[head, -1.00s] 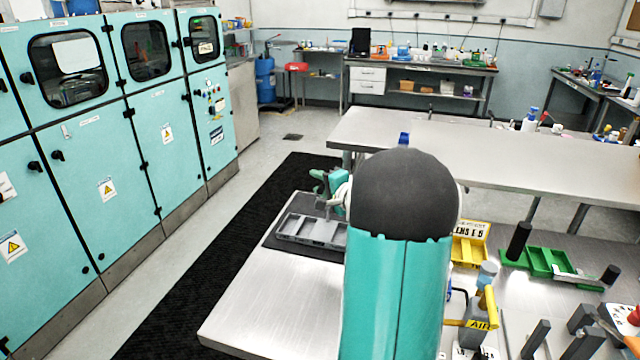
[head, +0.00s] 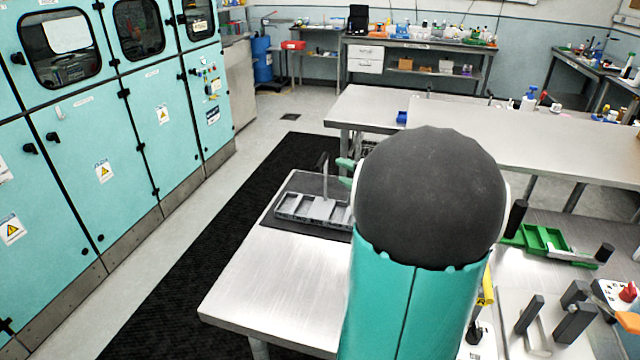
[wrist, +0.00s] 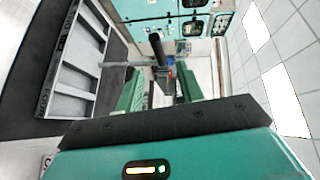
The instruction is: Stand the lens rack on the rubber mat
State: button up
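The lens rack (head: 312,209) is a grey tray with several compartments and a post handle (head: 324,178). It sits upright on the dark rubber mat (head: 300,184) at the far left corner of the steel table. In the wrist view the rack (wrist: 78,70) shows at the left over the dark mat (wrist: 38,50). My gripper (wrist: 160,88) has its green fingers apart, with the dark handle end (wrist: 158,48) beyond and between them, and gaps on both sides. In the head view its green fingertips (head: 346,171) are right of the handle, apart from it. My arm hides the rack's right end.
The steel table's (head: 270,300) front left is clear. A green tray (head: 540,240) and grey metal fixtures (head: 572,312) stand on the right. Another steel bench (head: 520,145) lies behind. Teal cabinets (head: 100,150) line the left, beyond a black floor mat (head: 200,255).

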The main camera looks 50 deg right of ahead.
jog(key=w+a+n+g+y, duration=0.1)
jog(key=a+n+g+y, duration=0.3)
jog(key=a, duration=1)
jog(key=w+a+n+g+y, duration=0.2)
jog(key=a+n+y, duration=0.25)
jog(key=a, duration=0.95)
jog(key=s+a+n+g+h, duration=0.4)
jog(key=s+a+n+h, duration=0.2)
jog(key=s+a+n, duration=0.4)
jog(key=shift+s+a+f, duration=0.25)
jog(key=shift+s+a, duration=1.45)
jog(key=shift+s, duration=0.2)
